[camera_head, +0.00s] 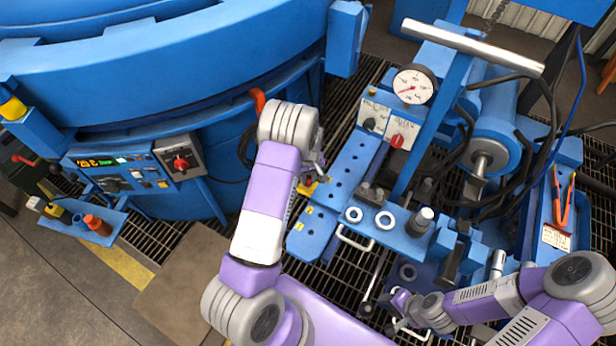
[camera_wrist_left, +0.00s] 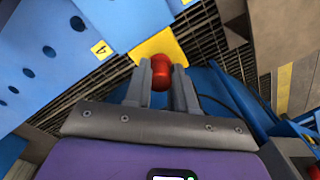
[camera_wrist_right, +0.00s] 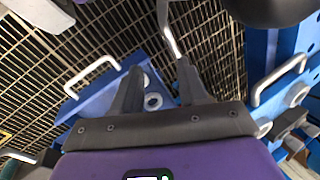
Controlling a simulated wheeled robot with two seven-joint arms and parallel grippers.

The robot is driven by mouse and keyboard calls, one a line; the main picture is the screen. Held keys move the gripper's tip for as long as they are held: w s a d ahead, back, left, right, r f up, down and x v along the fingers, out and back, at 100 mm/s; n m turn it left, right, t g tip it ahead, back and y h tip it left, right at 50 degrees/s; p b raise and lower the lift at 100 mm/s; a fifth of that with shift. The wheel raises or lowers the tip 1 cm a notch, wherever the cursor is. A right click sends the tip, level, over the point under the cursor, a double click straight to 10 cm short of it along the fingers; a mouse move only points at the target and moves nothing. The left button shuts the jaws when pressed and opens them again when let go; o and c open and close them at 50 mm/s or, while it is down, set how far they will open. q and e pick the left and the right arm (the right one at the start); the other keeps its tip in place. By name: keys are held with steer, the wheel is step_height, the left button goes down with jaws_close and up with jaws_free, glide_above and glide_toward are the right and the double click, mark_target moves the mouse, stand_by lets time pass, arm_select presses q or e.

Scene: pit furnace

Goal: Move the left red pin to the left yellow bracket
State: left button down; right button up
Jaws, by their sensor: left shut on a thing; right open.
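My left gripper (camera_wrist_left: 160,68) is shut on a red pin (camera_wrist_left: 160,80), which shows between its fingers in the left wrist view. The yellow bracket (camera_wrist_left: 161,46) is directly beyond the fingertips, beside the blue plate with holes (camera_wrist_left: 50,40). I cannot tell whether the pin touches the bracket. In the head view the bracket (camera_head: 307,188) shows only partly beside my left gripper (camera_head: 319,170), and my left arm hides the pin. My right gripper (camera_wrist_right: 160,78) is open and empty above the blue fixture with a ring and white handle.
The pressure gauge (camera_head: 414,85), hoses and blue cylinder (camera_head: 497,135) crowd the right. The furnace (camera_head: 180,70) stands left. A shelf (camera_head: 75,228) holds small containers. Grating lies below.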

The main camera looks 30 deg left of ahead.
arm_select(q)
steer(key=c, duration=0.9)
jaws_free()
steer(key=shift+o, duration=0.2)
step_height(320, 180, up, 8)
steer(key=p, duration=0.2)
steer(key=shift+f+p, duration=0.15)
steer(key=shift+p, duration=0.2)
steer(key=shift+d+f, duration=0.1)
steer(key=s+d+f+m, duration=0.1)
steer(key=s+d+f, duration=0.1)
steer(key=s+d, duration=0.1)
steer(key=s+d+f+m+h+p, duration=0.1)
steer(key=s+d+f, duration=0.1)
steer(key=d+f, duration=0.1)
steer(key=s+d+f+m+p, duration=0.1)
steer(key=s+d+f, duration=0.1)
steer(key=s+d, duration=0.1)
steer(key=shift+s+d+f+h, duration=0.15)
steer(key=shift+s+d+h, duration=0.1)
steer(key=shift+s+h, duration=0.15)
steer(key=s+d+m+h+p, duration=0.1)
steer(key=s+d+m, duration=0.3)
steer(key=s+d, duration=0.8)
steer(key=shift+s+d+r+m+t+h+p, duration=0.25)
steer(key=shift+r+t+h, duration=0.2)
steer(key=shift+h, duration=0.35)
steer(key=shift+w+d, duration=0.1)
steer(key=shift+c, duration=0.4)
